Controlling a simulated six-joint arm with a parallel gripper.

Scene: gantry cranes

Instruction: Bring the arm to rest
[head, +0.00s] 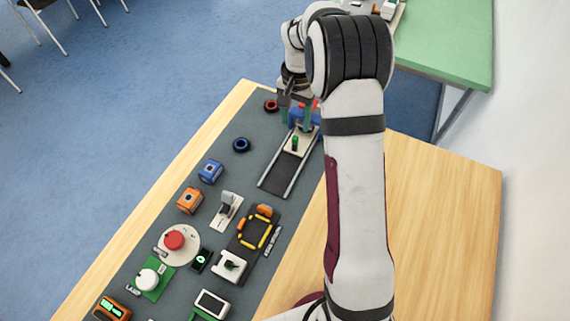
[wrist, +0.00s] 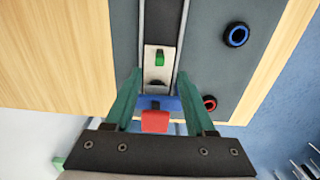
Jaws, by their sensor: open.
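My gripper (head: 296,112) is over the far end of the grey panel (head: 262,128). In the wrist view its two green fingers (wrist: 163,98) stand wide apart with nothing held between them. Below and between them are a blue block with a red part (wrist: 155,121) and a pale carriage with a green knob (wrist: 159,60) on a railed track (wrist: 168,15). The carriage (head: 302,142) sits at the far end of the track in the head view. My arm hides part of the panel's right side.
A blue ring (head: 241,145) and a red ring (head: 271,105) lie left of the track. Blue (head: 210,171) and orange (head: 189,200) cubes, a red button (head: 174,239) and several devices stand nearer. Bare wood (head: 440,200) lies right of my arm; a green table (head: 450,45) stands behind.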

